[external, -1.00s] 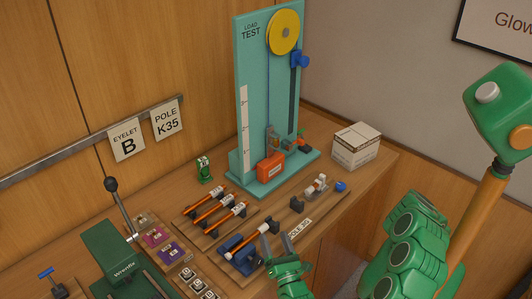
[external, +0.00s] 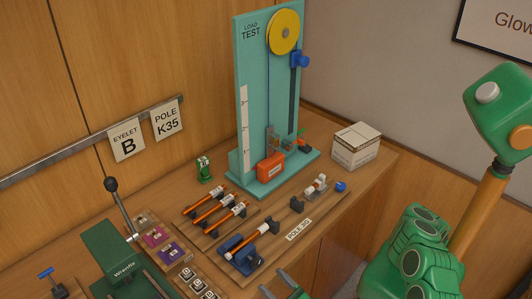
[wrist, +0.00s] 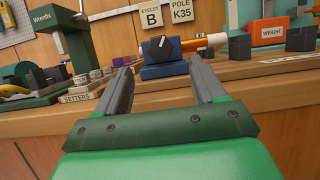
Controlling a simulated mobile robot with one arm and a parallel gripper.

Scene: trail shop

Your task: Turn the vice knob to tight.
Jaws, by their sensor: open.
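The vice is a blue block (external: 238,262) on the bench, holding an orange pole (external: 255,236) with a white band. In the wrist view the blue vice base (wrist: 165,71) sits straight ahead, with a black round knob (wrist: 160,48) on its near face. A lighter mark shows on the knob, but its setting is too small to read. My gripper (external: 278,285) is in front of the bench edge, below and right of the vice. In the wrist view its two fingers (wrist: 161,70) are apart, empty, pointing at the vice from a short distance, not touching the knob.
A green press (external: 112,255) and setter tray (wrist: 80,96) stand left of the vice. Orange poles (external: 215,208) lie behind it. The teal load-test stand (external: 245,110) and a white box (external: 356,147) are further back. Space in front of the bench edge is clear.

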